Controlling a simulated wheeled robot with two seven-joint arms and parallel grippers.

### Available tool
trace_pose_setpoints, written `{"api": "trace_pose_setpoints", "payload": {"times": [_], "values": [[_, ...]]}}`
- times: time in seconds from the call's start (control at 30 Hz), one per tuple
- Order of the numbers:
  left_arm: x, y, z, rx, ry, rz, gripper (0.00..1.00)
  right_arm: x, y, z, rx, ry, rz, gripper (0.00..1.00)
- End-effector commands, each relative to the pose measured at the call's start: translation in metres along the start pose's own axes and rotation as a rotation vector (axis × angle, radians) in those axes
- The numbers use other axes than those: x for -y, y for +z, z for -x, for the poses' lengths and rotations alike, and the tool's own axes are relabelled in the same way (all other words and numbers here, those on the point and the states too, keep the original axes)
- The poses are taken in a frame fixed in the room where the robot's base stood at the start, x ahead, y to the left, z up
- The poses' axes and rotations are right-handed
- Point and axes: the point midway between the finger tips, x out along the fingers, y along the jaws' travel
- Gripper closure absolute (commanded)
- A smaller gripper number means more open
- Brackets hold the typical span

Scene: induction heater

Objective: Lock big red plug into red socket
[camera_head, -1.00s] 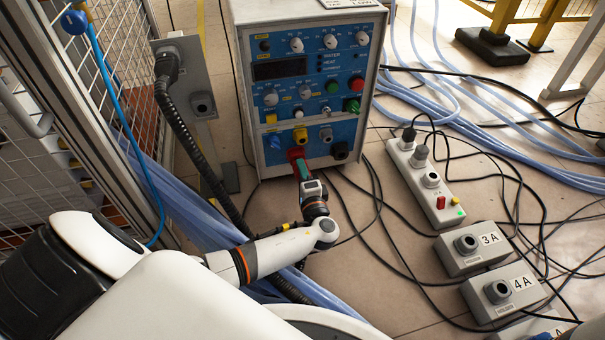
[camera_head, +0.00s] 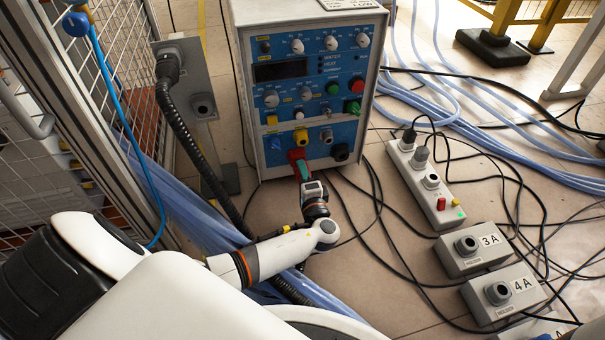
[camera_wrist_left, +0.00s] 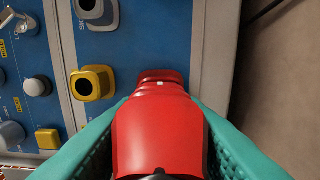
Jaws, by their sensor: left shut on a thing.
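The big red plug (camera_wrist_left: 160,128) is between the teal fingers of my left gripper (camera_head: 304,170), which is shut on it. In the left wrist view the plug's front end meets the red socket (camera_wrist_left: 160,76) on the heater's blue panel. The socket is mostly hidden behind the plug, so how deep the plug sits and whether it is locked cannot be told. In the head view the red socket (camera_head: 296,155) shows at the panel's lower edge, in front of the gripper. My right gripper is not in view.
The heater cabinet (camera_head: 246,120) carries knobs and buttons. A yellow socket (camera_wrist_left: 93,84) and a grey socket (camera_wrist_left: 97,12) are near the plug. A power strip (camera_head: 420,185), boxes marked 3A (camera_head: 470,248) and 4A (camera_head: 503,290), and loose cables lie on the floor at right.

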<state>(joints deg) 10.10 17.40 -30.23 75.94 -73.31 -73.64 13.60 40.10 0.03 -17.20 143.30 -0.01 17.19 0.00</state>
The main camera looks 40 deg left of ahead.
Motion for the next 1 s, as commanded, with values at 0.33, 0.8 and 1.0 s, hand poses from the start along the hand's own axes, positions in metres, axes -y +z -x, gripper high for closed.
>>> {"api": "trace_pose_setpoints", "payload": {"times": [0.33,0.8,1.0], "values": [[0.0,0.0,-0.004,0.0,0.001,0.0,1.0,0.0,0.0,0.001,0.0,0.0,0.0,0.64],[0.0,0.0,-0.011,-0.001,0.001,0.0,1.0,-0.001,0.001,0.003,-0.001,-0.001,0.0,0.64],[-0.001,0.0,-0.013,-0.001,0.001,0.0,1.0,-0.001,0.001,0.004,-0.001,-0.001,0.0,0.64]]}}
